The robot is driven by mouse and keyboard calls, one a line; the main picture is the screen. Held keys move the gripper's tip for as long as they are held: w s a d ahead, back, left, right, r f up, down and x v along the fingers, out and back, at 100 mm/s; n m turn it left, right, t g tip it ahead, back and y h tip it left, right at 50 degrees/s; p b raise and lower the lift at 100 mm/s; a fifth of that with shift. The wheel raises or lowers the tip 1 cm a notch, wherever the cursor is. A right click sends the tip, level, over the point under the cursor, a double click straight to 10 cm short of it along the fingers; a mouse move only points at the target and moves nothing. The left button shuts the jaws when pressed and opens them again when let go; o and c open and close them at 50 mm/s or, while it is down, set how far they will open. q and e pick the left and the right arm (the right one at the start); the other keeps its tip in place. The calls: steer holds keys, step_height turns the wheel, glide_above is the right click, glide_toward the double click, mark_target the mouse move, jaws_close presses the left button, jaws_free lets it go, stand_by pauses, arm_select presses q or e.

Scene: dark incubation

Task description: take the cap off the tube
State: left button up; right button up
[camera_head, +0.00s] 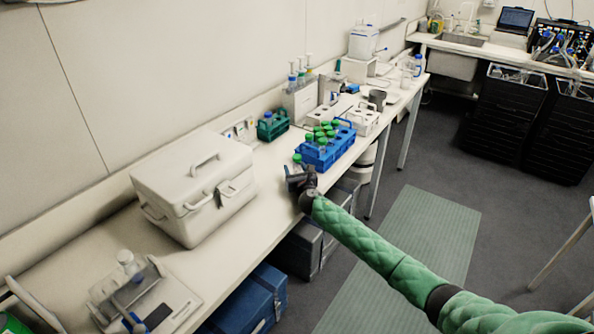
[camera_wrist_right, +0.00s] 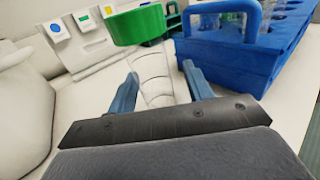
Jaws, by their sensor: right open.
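A clear tube (camera_wrist_right: 153,78) with a green cap (camera_wrist_right: 139,24) is in the right wrist view. The cap also shows in the head view (camera_head: 297,158), just left of the blue rack. My right gripper (camera_head: 297,178) is at the bench's front edge. In the wrist view its two blue fingers (camera_wrist_right: 157,85) are spread, one on each side of the tube's clear body, below the cap. The tube's lower end is hidden behind the gripper, so what it rests on cannot be told. My left gripper is not in view.
A blue rack (camera_head: 318,160) with several green-capped tubes stands right beside the gripper. A green rack (camera_head: 271,126) is behind, towards the wall. A large white box (camera_head: 190,190) stands to the left. Bench surface (camera_head: 270,180) between box and gripper is clear.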

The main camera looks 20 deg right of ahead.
mark_target(296, 159)
steer(key=c, duration=1)
steer(key=shift+r, duration=0.1)
steer(key=shift+c, duration=0.2)
steer(key=shift+r, duration=0.2)
step_height(296, 159, up, 4)
steer(key=shift+f+b, duration=0.15)
steer(key=shift+b, duration=0.5)
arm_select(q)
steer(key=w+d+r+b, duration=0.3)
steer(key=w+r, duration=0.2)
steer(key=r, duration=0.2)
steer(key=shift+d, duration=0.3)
arm_select(e)
steer(key=s+d+r, duration=0.5)
steer(key=d+r, duration=0.1)
steer(key=d, duration=0.4)
steer(key=shift+s+r, duration=0.35)
steer(key=shift+r, duration=0.05)
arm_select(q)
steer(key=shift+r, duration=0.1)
arm_select(e)
steer(key=shift+d, duration=0.1)
steer(key=shift+o, duration=1)
jaws_close()
